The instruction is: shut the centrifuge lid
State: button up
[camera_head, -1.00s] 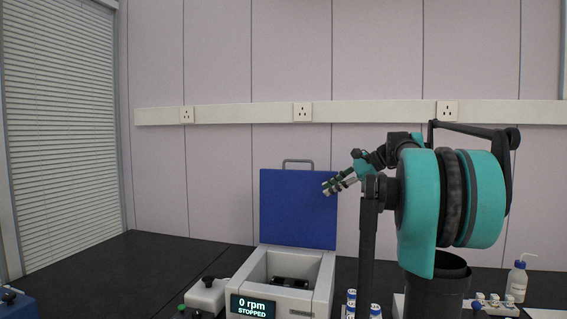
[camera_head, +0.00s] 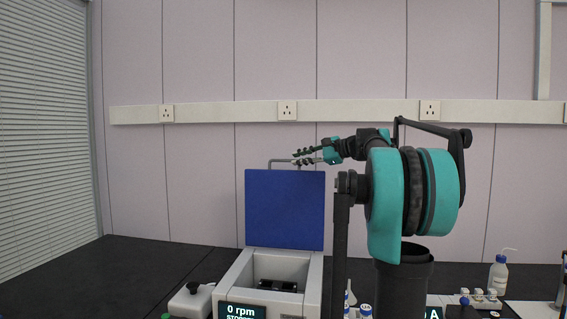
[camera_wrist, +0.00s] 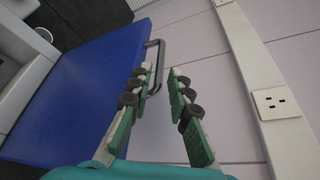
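The centrifuge (camera_head: 232,285) is a white box on the dark bench, its display reading 0 rpm. Its blue lid (camera_head: 285,208) stands open and upright, with a grey loop handle (camera_head: 272,163) on its top edge. The open chamber shows a dark rotor (camera_head: 278,286). My gripper (camera_head: 298,157) is at the right end of the handle in the head view. In the wrist view my gripper (camera_wrist: 160,72) is open, and the handle (camera_wrist: 153,62) appears beside the left fingertip, near the gap. I cannot tell whether they touch.
A white device with a black knob (camera_head: 194,287) stands left of the centrifuge. A wash bottle (camera_head: 498,274) and a rack of small vials (camera_head: 480,296) stand at the right. The wall rail (camera_head: 220,112) runs behind.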

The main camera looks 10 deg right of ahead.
aim_at(284, 161)
jog(key=x, duration=0.6)
jog(key=shift+w+a+f, duration=0.1)
jog(key=shift+w+a, duration=0.15)
jog(key=shift+a, duration=0.05)
jog(key=shift+c, duration=0.5)
grip_shut()
